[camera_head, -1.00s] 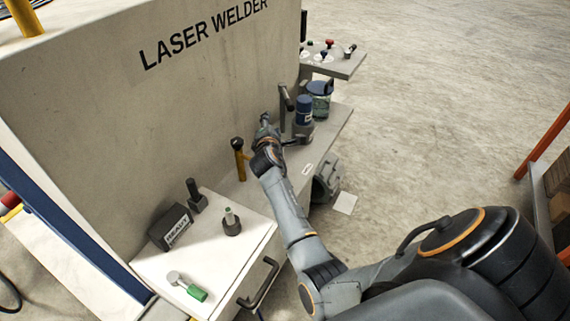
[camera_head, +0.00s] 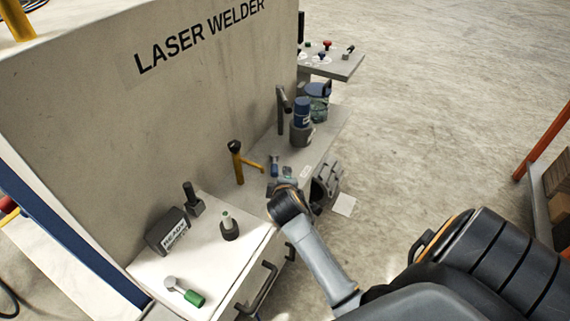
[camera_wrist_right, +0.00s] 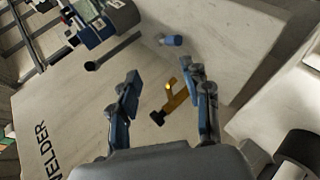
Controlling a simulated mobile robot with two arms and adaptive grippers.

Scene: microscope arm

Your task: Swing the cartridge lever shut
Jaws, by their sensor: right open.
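A yellow lever (camera_head: 238,163) with a black top stands against the welder's front. Its short yellow arm points right, away from the panel. In the right wrist view the yellow lever (camera_wrist_right: 177,95) shows between and beyond my finger tips, with no clear contact. My right gripper (camera_head: 281,170) is over the shelf, right of and a little below the lever. In the wrist view the right gripper (camera_wrist_right: 168,98) is open and empty. A blue cartridge-like cylinder (camera_head: 302,112) stands upright in a grey holder farther back. My left gripper is not in view.
A black READY block (camera_head: 167,231) and a green-handled tool (camera_head: 185,292) lie on the near ledge.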

